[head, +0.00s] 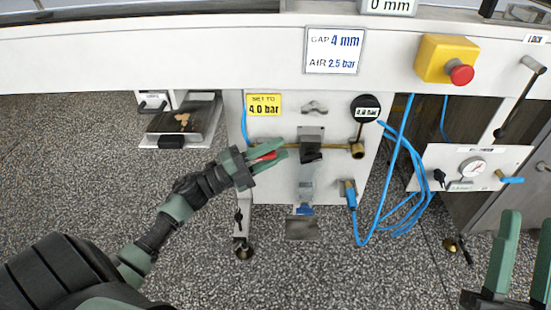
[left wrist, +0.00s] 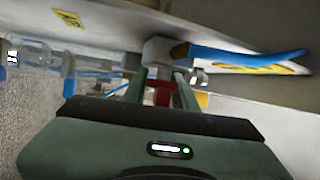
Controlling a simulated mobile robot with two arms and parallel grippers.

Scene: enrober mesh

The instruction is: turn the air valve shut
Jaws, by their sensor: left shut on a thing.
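The air valve's red handle (head: 265,156) sits on the brass pipe line on the white panel (head: 340,215). My left gripper (head: 284,150) reaches in from the left and is shut on the red handle, its fingers on either side of it. In the left wrist view, the red handle (left wrist: 162,97) shows between the two green fingers (left wrist: 160,88). The valve body is mostly hidden behind the fingers. My right gripper (head: 521,258) is open and empty at the lower right.
A round black gauge (head: 365,108) and a clear filter bowl (head: 306,182) are right of the handle. Blue hoses (head: 408,190) hang further right. A yellow "set to 4.0 bar" label (head: 264,105) is above. A red emergency button (head: 461,75) is at upper right.

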